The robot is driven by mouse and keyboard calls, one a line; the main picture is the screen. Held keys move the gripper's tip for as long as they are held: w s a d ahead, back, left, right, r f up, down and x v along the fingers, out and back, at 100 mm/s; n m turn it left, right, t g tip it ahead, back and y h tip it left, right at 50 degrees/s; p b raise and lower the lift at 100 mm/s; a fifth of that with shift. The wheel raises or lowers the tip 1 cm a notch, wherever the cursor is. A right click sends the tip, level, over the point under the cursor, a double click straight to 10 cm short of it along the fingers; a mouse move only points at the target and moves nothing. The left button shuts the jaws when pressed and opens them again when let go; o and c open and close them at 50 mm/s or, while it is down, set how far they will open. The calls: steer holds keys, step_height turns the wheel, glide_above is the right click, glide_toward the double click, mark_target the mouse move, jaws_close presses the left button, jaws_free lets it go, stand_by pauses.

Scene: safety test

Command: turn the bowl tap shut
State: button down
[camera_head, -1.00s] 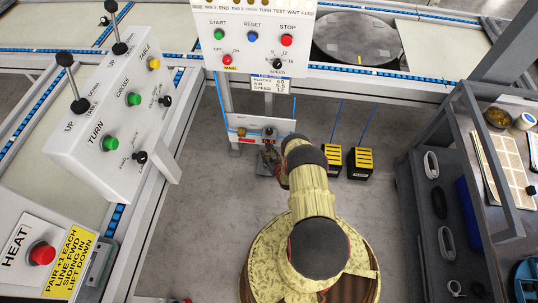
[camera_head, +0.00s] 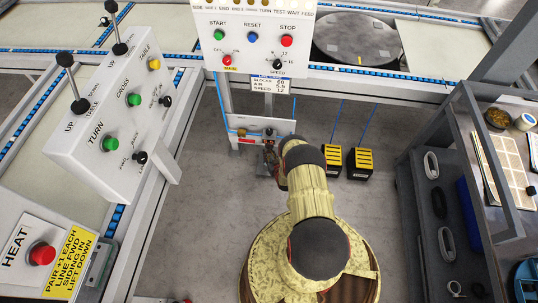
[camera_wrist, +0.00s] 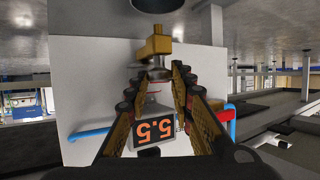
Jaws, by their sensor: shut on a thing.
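The bowl tap (camera_wrist: 153,46) shows in the wrist view as a brass body with a short stem and a grey metal part below it in the picture, in front of a pale panel. My gripper (camera_wrist: 156,76) has its two fingers on either side of that grey part, shut on the tap. The exact contact is partly hidden by the finger pads. In the head view my gripper (camera_head: 269,158) is small and reaches the low panel (camera_head: 277,126) under the control box; my arm hides part of it, and the tap cannot be made out clearly there.
Two yellow-topped black boxes (camera_head: 361,162) stand right of my arm. A grey shelf cart (camera_head: 424,205) stands farther right. Floor between is clear.

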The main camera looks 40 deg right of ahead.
steer(key=shift+a+m+g+h, duration=0.1)
steer(key=shift+m+g+h, duration=0.2)
steer(key=shift+m+h, duration=0.25)
steer(key=c, duration=1.6)
jaws_free()
steer(key=v, duration=1.2)
steer(key=shift+a, duration=0.1)
steer(key=shift+f, duration=0.1)
